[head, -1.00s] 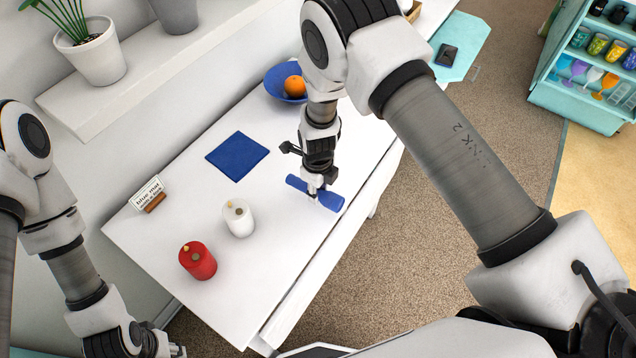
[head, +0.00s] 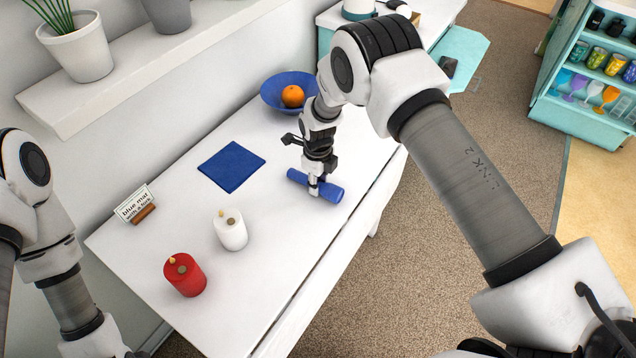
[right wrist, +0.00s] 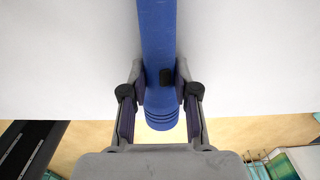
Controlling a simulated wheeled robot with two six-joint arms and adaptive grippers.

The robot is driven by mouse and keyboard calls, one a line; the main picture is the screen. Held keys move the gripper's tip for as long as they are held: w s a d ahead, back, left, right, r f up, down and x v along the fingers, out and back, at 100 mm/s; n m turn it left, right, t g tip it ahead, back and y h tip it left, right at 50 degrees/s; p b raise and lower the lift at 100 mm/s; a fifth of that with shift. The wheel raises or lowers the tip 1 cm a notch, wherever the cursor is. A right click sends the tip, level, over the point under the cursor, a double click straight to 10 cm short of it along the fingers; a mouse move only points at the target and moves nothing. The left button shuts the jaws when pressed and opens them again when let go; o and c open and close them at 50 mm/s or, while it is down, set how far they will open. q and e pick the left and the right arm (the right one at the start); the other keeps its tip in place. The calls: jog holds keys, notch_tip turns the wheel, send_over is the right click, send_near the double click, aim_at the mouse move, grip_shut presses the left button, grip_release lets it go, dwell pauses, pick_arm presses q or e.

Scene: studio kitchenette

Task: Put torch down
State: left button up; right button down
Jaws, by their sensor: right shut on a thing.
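The torch (head: 332,193) is a blue cylinder, held sideways over the right part of the white table. My right gripper (head: 314,188) points down and is shut on it around its middle. In the right wrist view the torch (right wrist: 157,40) runs lengthwise between the two fingers, with a small black button on it and a ridged end towards the camera. It is at or just above the tabletop; I cannot tell whether it touches. My left arm comes in at the left edge, its gripper out of the picture.
On the white table (head: 190,235) are a blue mat (head: 231,166), a white candle (head: 231,232), a red candle (head: 185,276), a small sign (head: 134,203) and a blue bowl (head: 271,94) with an orange (head: 292,96). Bare tabletop lies between mat and torch.

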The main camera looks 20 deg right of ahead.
jog(key=c, duration=0.9)
grip_release()
jog(key=shift+r, duration=0.45)
notch_tip(320, 180, up, 11)
jog(key=shift+r+b, duration=0.15)
jog(key=shift+b, duration=0.8)
